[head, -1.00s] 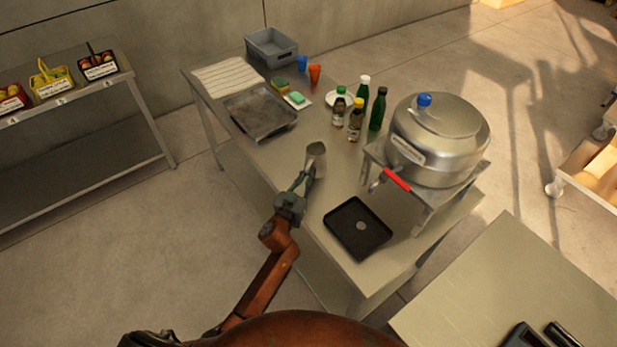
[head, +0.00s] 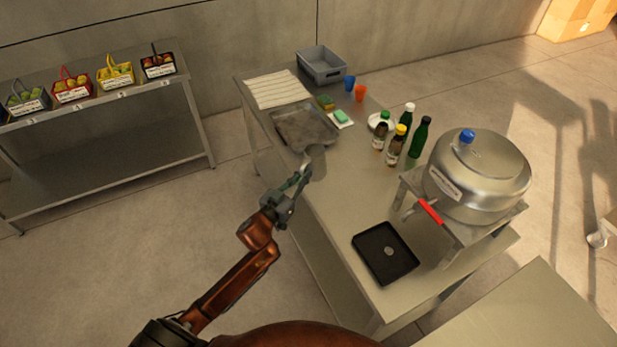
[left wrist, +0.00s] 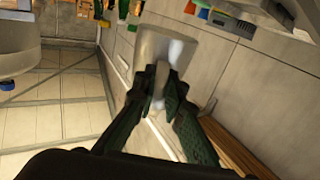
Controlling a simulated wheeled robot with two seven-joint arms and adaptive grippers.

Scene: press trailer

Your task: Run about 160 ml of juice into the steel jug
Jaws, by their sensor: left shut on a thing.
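The steel jug (head: 317,160) is at the left edge of the table, by the grey metal tray. My left gripper (head: 298,183) is shut on it, and the left wrist view shows the jug (left wrist: 166,48) between the fingers (left wrist: 160,88). Whether the jug touches the table is hard to tell. The large steel tank (head: 482,180) with a blue knob stands on a metal stand (head: 462,232) to the right. Its tap has a red lever (head: 430,211). A black drip tray (head: 385,252) lies on the table in front of the stand. My right gripper is out of view.
Several bottles (head: 419,137) stand behind the tank's left side. A metal tray (head: 303,128), a sponge (head: 341,116), cups (head: 360,93) and a grey bin (head: 322,65) are further back. A shelf with fruit baskets (head: 115,74) is at left. The table between jug and drip tray is clear.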

